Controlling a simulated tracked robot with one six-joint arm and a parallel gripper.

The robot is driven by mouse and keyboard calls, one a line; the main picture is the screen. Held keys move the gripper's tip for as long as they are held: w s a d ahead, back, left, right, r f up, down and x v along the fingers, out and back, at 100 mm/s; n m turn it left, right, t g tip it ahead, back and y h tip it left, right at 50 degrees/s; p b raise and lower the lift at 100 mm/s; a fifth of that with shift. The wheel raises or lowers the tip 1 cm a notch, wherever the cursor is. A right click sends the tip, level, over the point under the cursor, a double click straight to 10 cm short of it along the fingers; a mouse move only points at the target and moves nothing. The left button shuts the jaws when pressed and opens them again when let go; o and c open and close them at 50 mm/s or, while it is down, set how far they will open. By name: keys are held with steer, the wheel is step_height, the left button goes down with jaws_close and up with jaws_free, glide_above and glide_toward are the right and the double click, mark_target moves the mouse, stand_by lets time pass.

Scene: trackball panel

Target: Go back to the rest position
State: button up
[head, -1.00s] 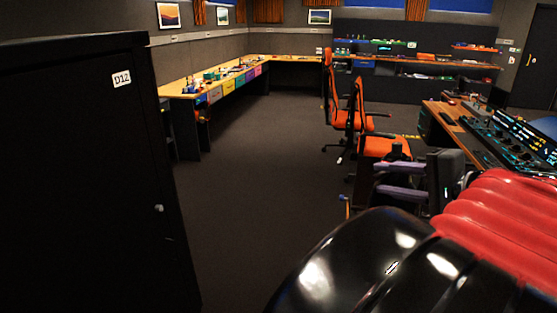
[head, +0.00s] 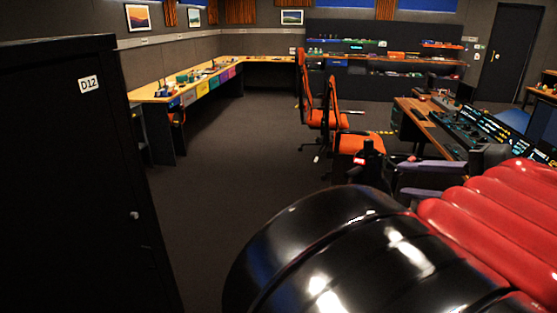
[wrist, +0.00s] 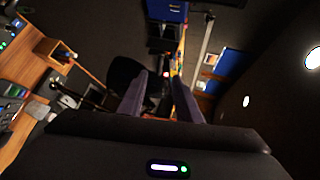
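My gripper (head: 400,180) shows at the right of the head view, past the glossy black and red arm sections that are mine. Its two purple-grey fingers point left. In the wrist view my gripper (wrist: 160,78) has its fingers spread with a clear gap, and nothing is held between them. The control console (head: 470,130), with lit screens and knobs on a wooden desk, stands beyond the gripper at the right. Part of its desk (wrist: 70,65) shows at the left of the wrist view. I cannot make out a trackball.
A black cabinet (head: 65,180) marked D12 fills the left. Orange chairs (head: 335,120) stand mid-room, near the gripper in the picture. A long workbench (head: 150,95) with coloured drawers runs along the left wall. Open carpet (head: 230,150) lies between cabinet and chairs.

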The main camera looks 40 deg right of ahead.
steer(key=shift+s+r, duration=0.2)
steer(key=shift+s, duration=0.45)
